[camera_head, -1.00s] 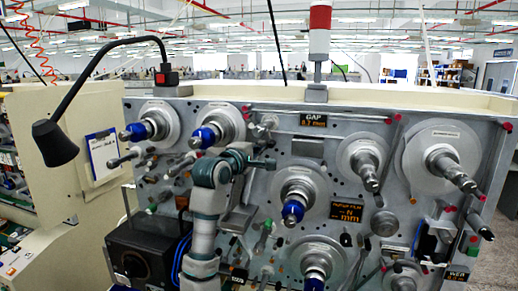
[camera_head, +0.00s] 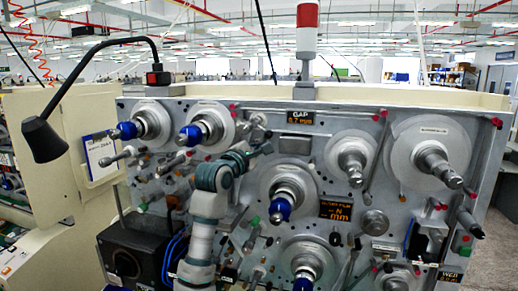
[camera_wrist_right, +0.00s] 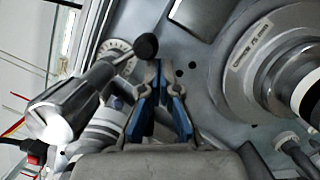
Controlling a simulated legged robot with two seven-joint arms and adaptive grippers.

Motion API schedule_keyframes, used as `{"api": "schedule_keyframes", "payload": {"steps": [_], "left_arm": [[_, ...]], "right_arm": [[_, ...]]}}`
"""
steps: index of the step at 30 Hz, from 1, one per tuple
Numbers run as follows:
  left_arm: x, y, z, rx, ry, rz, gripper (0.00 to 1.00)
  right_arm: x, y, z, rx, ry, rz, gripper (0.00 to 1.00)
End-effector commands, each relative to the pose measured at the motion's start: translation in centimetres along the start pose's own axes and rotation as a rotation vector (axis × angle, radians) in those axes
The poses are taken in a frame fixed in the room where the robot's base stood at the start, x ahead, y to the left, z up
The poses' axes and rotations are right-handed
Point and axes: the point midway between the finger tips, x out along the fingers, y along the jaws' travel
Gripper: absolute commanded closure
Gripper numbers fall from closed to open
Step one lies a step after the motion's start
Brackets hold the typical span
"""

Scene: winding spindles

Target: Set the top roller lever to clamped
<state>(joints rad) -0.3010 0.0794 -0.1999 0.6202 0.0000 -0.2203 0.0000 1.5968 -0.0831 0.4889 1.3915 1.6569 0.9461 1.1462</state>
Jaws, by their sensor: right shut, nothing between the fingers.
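A short lever with a black ball knob (camera_wrist_right: 145,46) shows in the right wrist view, beside a pale graduated dial (camera_wrist_right: 117,47). I take it to be the top roller lever; its clamped or released setting cannot be read. My right gripper (camera_wrist_right: 160,66) is shut and empty, its blue-sided fingers pointing at the panel. The fingertips are just below and right of the knob in this view, and contact cannot be told. In the head view my right gripper (camera_head: 262,147) is small, in front of the panel's upper middle, and the lever is hard to pick out there. My left gripper is out of view.
The grey machine panel (camera_head: 375,222) carries several spindles and discs. A blue-tipped spindle (camera_head: 280,210) stands right of my arm, and another (camera_head: 192,134) at upper left. A large metal roller (camera_wrist_right: 75,92) is close left of my gripper in the wrist view. A black lamp (camera_head: 45,140) stands left.

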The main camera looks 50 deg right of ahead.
Motion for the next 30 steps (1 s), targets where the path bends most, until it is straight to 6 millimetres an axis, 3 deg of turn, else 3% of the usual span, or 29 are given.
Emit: {"api": "schedule_keyframes", "payload": {"steps": [12, 30], "left_arm": [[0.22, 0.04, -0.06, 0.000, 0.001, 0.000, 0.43], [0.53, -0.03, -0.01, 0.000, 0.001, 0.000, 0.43]], "right_arm": [[0.06, 0.01, 0.84, 0.003, 0.000, 0.000, 1.00], [0.04, -0.36, 0.59, 0.003, 0.000, -0.001, 1.00]]}}
